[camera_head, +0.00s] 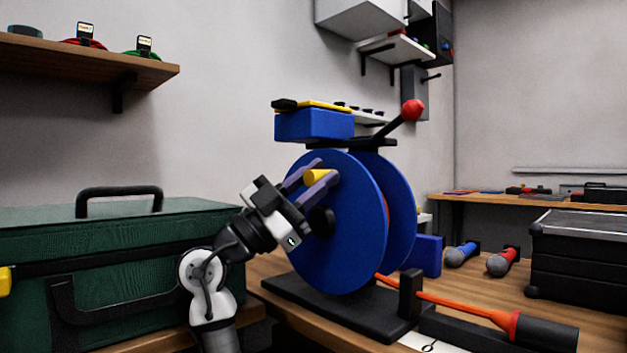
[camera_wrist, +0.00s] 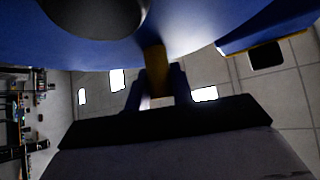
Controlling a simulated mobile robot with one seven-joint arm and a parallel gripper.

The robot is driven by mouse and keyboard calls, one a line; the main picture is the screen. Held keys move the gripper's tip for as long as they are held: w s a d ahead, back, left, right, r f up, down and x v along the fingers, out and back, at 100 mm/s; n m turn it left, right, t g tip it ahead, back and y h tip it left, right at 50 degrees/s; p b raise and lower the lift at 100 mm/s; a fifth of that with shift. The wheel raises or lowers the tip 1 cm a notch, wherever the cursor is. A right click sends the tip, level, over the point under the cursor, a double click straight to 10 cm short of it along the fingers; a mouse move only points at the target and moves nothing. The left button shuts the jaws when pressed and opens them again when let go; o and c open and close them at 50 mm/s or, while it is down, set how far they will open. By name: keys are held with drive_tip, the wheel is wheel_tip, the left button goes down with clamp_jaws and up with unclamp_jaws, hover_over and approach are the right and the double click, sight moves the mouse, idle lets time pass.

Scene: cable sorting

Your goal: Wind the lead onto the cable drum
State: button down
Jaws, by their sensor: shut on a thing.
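The blue cable drum (camera_head: 345,235) stands upright on a black base (camera_head: 330,310) on the wooden bench. Its yellow crank handle (camera_head: 317,176) sticks out near the top of the near disc. My gripper (camera_head: 311,180) is shut on this handle. In the wrist view the handle (camera_wrist: 155,65) shows between the two fingers (camera_wrist: 157,90), below the blue disc (camera_wrist: 215,25). The orange lead (camera_head: 445,300) runs from the lower part of the drum past a black post to a black plug end (camera_head: 543,333) at the right.
A green case (camera_head: 120,235) stands at the left, close to my arm. A red-knobbed lever (camera_head: 412,110) and a blue box (camera_head: 313,125) rise behind the drum.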

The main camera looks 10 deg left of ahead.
drive_tip(key=shift+d, duration=0.1)
drive_tip(key=c, duration=1.2)
unclamp_jaws()
drive_tip(key=shift+r, duration=0.35)
wheel_tip(320, 180, up, 19)
drive_tip(key=p, duration=0.7)
drive_tip(key=shift+w+r, duration=0.15)
drive_tip(key=shift+w, duration=0.05)
